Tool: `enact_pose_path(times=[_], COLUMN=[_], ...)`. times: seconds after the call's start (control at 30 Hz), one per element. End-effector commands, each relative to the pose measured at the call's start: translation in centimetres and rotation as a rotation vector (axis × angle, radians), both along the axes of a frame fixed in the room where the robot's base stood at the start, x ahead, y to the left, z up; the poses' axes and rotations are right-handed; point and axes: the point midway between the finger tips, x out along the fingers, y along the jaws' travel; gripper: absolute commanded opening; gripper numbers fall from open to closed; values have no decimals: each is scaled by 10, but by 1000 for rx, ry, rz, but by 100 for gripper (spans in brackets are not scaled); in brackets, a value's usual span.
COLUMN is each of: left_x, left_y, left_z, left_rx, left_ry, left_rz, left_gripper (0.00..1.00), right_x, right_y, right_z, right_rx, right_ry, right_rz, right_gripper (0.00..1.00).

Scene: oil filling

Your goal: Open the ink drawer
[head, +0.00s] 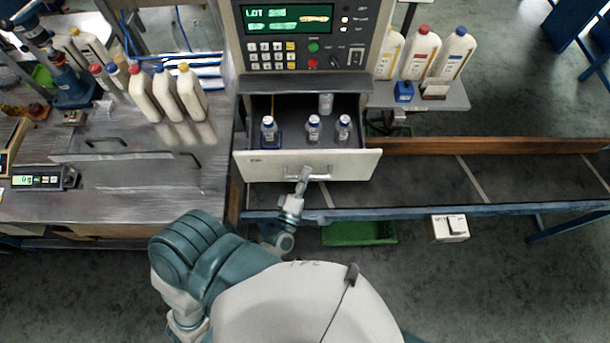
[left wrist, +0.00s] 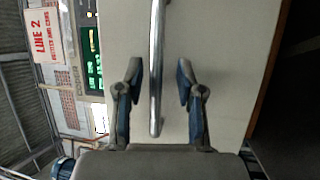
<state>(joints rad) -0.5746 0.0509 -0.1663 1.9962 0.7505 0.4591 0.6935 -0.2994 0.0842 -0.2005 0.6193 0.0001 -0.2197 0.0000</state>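The ink drawer (head: 270,165) is pulled out from under the control panel in the head view, with its inside showing. Several small bottles with blue caps (head: 314,127) stand in it. A metal bar handle (head: 318,178) runs along its pale front. My left gripper (head: 305,172) is at this handle. In the left wrist view the two fingers (left wrist: 158,85) are spread apart, one on each side of the handle (left wrist: 156,75), with gaps between fingers and bar. The drawer front (left wrist: 225,50) fills the middle of that view. My right gripper is in neither view.
The control panel (head: 310,40) stands above the drawer. A metal workbench (head: 110,185) with bottles and a scale (head: 42,178) is at left. A conveyor frame (head: 450,212) runs right, with a green bin (head: 360,233) below. White bottles (head: 420,52) stand on a shelf at right.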

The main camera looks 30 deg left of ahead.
Motion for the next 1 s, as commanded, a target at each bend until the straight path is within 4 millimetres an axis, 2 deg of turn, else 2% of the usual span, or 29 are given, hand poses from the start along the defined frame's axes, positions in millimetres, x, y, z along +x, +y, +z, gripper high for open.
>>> enact_pose_path(times=[0.17, 0.5, 0.6, 0.8, 1.0], left_x=[-14, -87, -103, -118, -119], left_y=[-4, -7, -6, -8, -10], left_z=[-3, -18, -21, -23, -22], left_rx=[1, -3, -7, -6, -6], left_ry=[2, 4, 3, -1, -1], left_rz=[-2, -1, -1, 2, 2], left_gripper=[37, 37, 37, 37, 37], right_x=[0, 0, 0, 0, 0], right_y=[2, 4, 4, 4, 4], right_z=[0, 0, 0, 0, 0], right_rx=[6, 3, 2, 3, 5], right_ry=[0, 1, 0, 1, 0], right_rz=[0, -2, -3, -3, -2], right_gripper=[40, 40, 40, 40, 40])
